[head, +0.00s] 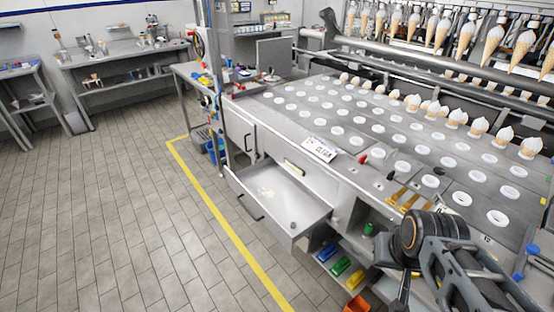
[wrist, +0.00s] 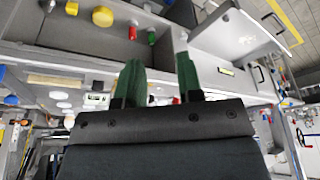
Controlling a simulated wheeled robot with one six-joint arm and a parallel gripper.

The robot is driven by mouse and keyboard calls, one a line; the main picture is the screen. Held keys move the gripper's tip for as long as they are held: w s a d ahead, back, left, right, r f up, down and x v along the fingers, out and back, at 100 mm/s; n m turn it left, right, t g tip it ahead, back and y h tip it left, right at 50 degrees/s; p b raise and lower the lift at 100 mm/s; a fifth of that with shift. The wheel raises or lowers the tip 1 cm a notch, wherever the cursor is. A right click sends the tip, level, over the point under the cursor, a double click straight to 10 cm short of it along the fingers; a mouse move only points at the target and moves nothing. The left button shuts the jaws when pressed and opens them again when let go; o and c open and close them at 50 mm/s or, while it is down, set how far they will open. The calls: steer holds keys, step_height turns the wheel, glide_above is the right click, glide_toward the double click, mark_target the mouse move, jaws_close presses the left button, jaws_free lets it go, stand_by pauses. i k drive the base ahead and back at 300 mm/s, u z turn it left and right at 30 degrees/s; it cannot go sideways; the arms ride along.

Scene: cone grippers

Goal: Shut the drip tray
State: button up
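The drip tray (head: 285,203) is a shallow grey metal drawer, pulled out from the front of the long steel machine in the head view. A black handle (head: 250,207) is on its front panel. The tray also shows at the upper right of the wrist view (wrist: 232,38), with its handle near the right edge. My gripper (wrist: 160,77) has two green fingers standing apart with nothing between them, so it is open. It appears apart from the tray. In the head view my arm is at the bottom right, and I cannot make out the fingertips there.
The machine top (head: 350,118) carries rows of white rings and several cones. A closed drawer with a black handle (head: 248,143) is left of the tray. Blue, green and yellow items (head: 340,266) sit on a low shelf below. Tiled floor left of the yellow line (head: 217,212) is clear.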

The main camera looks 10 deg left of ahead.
mark_target(289, 208)
steer(key=u, duration=0.5)
steer(key=k, duration=0.6)
steer(key=u, duration=1.35)
steer(key=i, duration=1.5)
steer(key=z, duration=0.05)
